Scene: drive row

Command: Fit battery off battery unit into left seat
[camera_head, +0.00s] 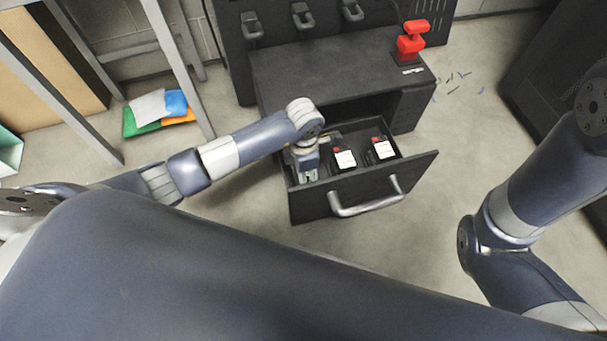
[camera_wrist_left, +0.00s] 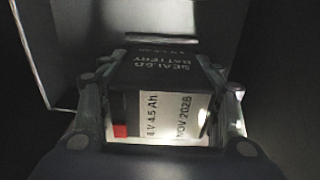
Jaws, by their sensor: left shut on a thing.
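The black battery unit's drawer (camera_head: 320,207) is pulled open. My left gripper (camera_head: 307,171) reaches down into its left end. In the left wrist view the gripper (camera_wrist_left: 163,86) is shut on a black battery (camera_wrist_left: 155,68) with a white label and a red patch, one finger on each side. In the head view the gripper hides this battery. The left seat is hidden under it, and I cannot tell whether the battery rests on the drawer floor. Two more batteries stand in the drawer, in the middle (camera_head: 344,159) and at the right (camera_head: 382,149).
The drawer has a silver handle (camera_head: 366,203) in front. A red switch (camera_head: 412,40) stands on the black cabinet top (camera_head: 330,76). Coloured packets (camera_head: 158,110) lie on the floor at left by a grey frame. Small scraps lie right of the cabinet. My right arm is at right.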

